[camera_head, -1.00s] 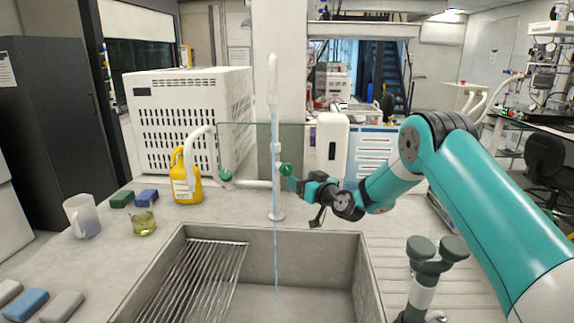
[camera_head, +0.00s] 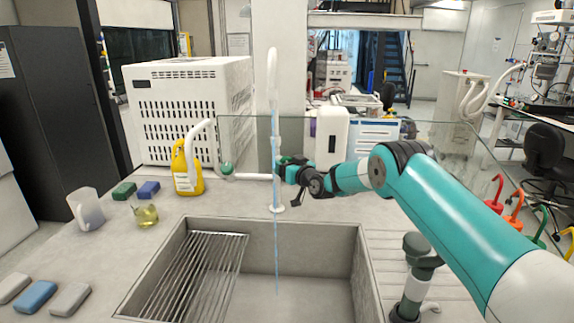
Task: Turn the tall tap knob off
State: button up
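The tall white tap (camera_head: 272,80) stands behind the sink, and a thin blue stream of water (camera_head: 276,250) runs from it into the basin. Its green knob (camera_head: 282,160) is on the right side of the column and is now mostly hidden by my gripper (camera_head: 286,170). My gripper is at the knob, touching or very close to it; its fingers are too small and overlapped to tell whether they are shut. A second green knob (camera_head: 227,169) sits on the lower, shorter white tap (camera_head: 200,132) to the left.
The grey sink (camera_head: 330,230) has a wire rack (camera_head: 195,270) on its left. A glass panel (camera_head: 420,135) stands behind the taps. A green-topped fitting (camera_head: 418,255) rises at right.

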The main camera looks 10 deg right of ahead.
jog(key=c, duration=0.9)
jog(key=shift+f+m+b, duration=0.1)
jog(key=shift+m+b, duration=0.3)
jog(key=shift+b, duration=0.65)
jog(key=shift+f+m+b, duration=0.1)
jog(key=shift+m+b, duration=0.75)
jog(key=shift+m, duration=0.05)
jog(key=shift+r+m+b, duration=0.2)
jog(key=shift+m+b, duration=1.25)
jog(key=shift+m, duration=0.25)
jog(key=o, duration=0.9)
